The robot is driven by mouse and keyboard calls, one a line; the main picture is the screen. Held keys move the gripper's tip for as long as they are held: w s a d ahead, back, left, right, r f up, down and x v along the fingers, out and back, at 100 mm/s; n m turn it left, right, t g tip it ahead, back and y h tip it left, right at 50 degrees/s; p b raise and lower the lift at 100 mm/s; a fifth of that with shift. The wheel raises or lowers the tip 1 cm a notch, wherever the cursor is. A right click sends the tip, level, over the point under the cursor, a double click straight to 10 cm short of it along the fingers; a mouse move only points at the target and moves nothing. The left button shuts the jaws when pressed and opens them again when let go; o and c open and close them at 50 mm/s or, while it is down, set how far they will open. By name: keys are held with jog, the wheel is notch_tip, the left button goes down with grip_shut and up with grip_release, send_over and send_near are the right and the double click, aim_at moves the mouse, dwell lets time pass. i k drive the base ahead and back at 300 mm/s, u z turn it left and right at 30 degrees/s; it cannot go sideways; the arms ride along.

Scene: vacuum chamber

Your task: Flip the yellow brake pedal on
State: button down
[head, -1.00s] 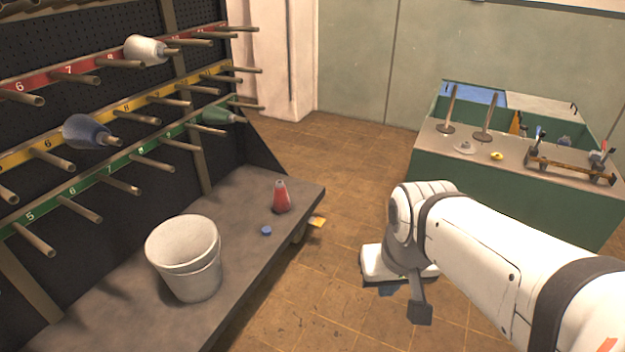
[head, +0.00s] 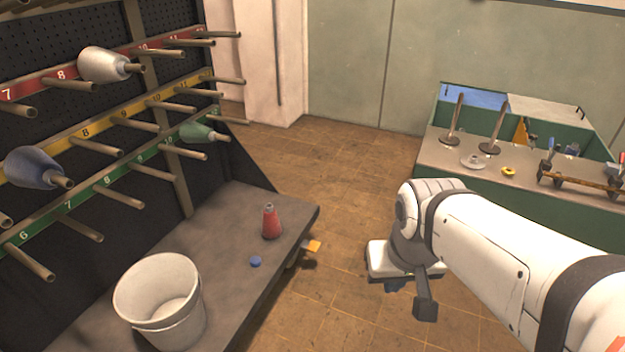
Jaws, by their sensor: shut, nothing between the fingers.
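The yellow brake pedal (head: 313,246) is a small orange-yellow tab in the head view. It sticks out low beside the right end of the grey bench (head: 235,262), and the bench hides part of its mount. My gripper (head: 425,310) is the dark end piece hanging below my white arm, to the right of the pedal and below it in the picture. It is shut and empty, with clear floor showing between it and the pedal.
A red cone (head: 271,222), a blue cap (head: 255,262) and white buckets (head: 160,300) stand on the bench. A rack of pegs (head: 125,150) rises behind it. A green workbench (head: 515,190) stands at right. Brown tiled floor (head: 330,170) lies open between.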

aim_at(312, 245)
jog(key=z, duration=0.05)
jog(key=i, duration=1.95)
jog(key=u, duration=0.35)
